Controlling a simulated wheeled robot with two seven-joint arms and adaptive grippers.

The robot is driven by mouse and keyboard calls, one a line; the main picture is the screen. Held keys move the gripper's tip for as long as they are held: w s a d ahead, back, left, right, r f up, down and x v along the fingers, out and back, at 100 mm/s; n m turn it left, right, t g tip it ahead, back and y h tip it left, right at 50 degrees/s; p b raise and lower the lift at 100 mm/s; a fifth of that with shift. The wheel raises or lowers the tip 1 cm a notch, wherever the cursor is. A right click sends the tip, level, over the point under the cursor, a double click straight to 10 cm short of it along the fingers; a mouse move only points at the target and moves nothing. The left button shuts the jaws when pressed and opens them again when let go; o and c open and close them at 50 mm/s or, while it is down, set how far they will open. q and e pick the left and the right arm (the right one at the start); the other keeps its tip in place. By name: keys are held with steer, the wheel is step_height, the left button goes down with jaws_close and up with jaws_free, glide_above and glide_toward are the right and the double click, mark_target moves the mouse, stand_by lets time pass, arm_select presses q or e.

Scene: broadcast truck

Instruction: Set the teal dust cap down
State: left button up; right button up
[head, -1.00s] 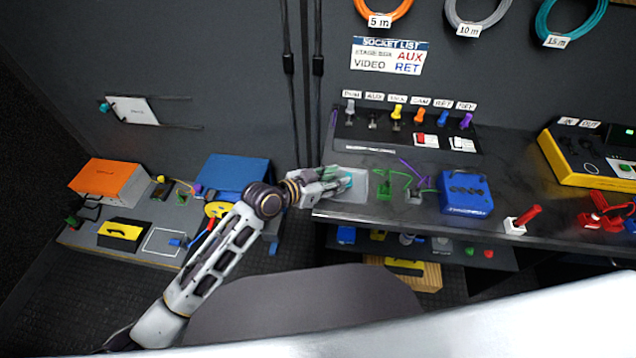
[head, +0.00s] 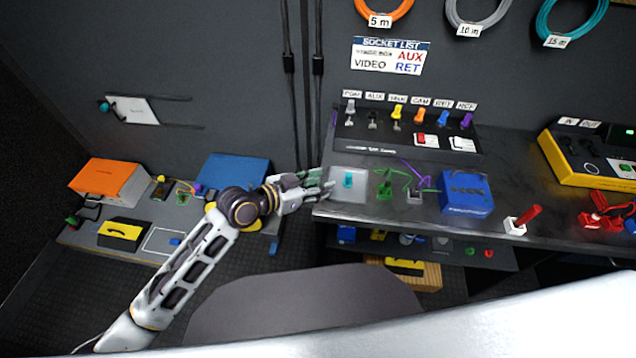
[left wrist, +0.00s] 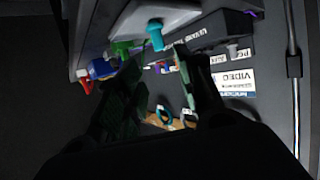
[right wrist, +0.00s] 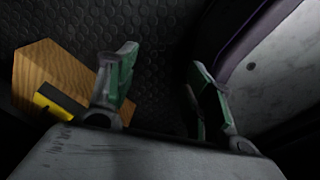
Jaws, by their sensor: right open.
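The teal dust cap (head: 348,180) stands on a light grey tray (head: 352,197) at the left end of the dark counter. In the left wrist view the teal cap (left wrist: 155,36) also shows on the pale tray (left wrist: 172,14), beyond my fingers. My left gripper (head: 328,183) is just left of the cap, apart from it. Its two fingers (left wrist: 160,75) are spread with nothing between them. My right gripper (right wrist: 160,75) is open and empty, low over the dark textured floor, and does not show in the head view.
Green connectors (head: 384,188) and a blue box (head: 466,194) stand right of the tray. A socket panel (head: 405,133) with coloured plugs rises behind. A wooden crate (right wrist: 50,80) shows left of my right gripper. A chair back (head: 300,305) is in front.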

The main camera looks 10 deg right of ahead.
steer(key=shift+d, duration=0.45)
steer(key=shift+a, duration=0.1)
